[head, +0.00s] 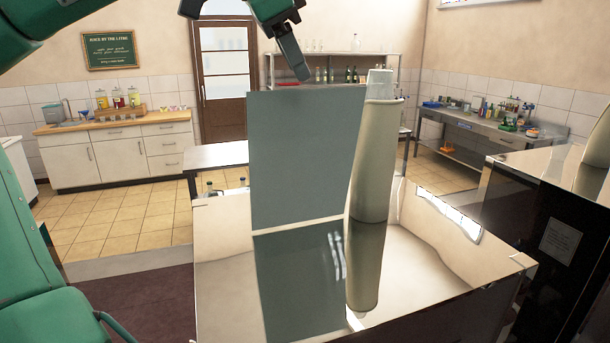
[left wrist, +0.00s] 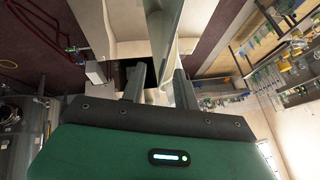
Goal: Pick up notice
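A flat, plain blue-grey panel (head: 305,160), which I take to be the notice, stands upright on the shiny counter; no writing shows on this face. My left gripper (head: 295,76) is just above its top edge, pointing down. In the left wrist view the two fingers (left wrist: 160,88) are spread apart. A thin grey-green panel (left wrist: 158,35) shows in the gap between them. I cannot tell whether either finger touches it. My right gripper is not in view.
A tall beige cylinder (head: 372,190) with a clear top stands close to the panel's right side. The shiny counter (head: 440,265) is bare to its right. A dark machine (head: 535,225) with a small label is at the far right. A wooden-topped cabinet (head: 120,155) stands back left.

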